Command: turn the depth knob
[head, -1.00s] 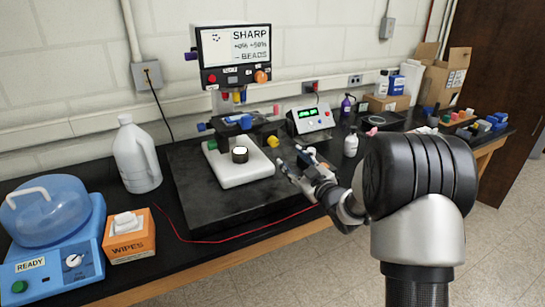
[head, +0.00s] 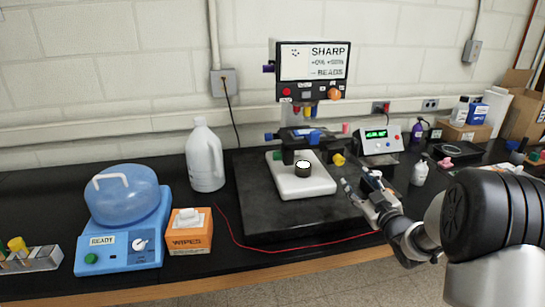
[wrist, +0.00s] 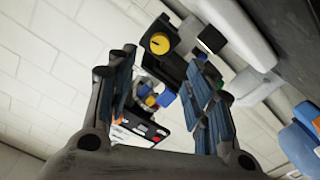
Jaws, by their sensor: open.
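No knob in view has a readable "depth" label. A dark microscope (head: 307,133) has a yellow knob (head: 338,160) low on its right side, a blue knob (head: 269,136) on its left and an orange knob (head: 334,93) under its screen. My gripper (head: 360,184) is open and empty, to the right of and nearer than the yellow knob, apart from it. In the wrist view, the yellow knob (wrist: 159,43) shows beyond the spread fingers, near the top middle. The screen panel (wrist: 140,130) appears tilted between the fingers.
The microscope's white base (head: 302,188), with a small round black piece (head: 303,168) on it, rests on a dark slab (head: 262,212). A green-display box (head: 379,146) stands right. A white jug (head: 204,158), wipes box (head: 189,232) and blue-lidded machine (head: 120,235) stand left. A red wire crosses the front.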

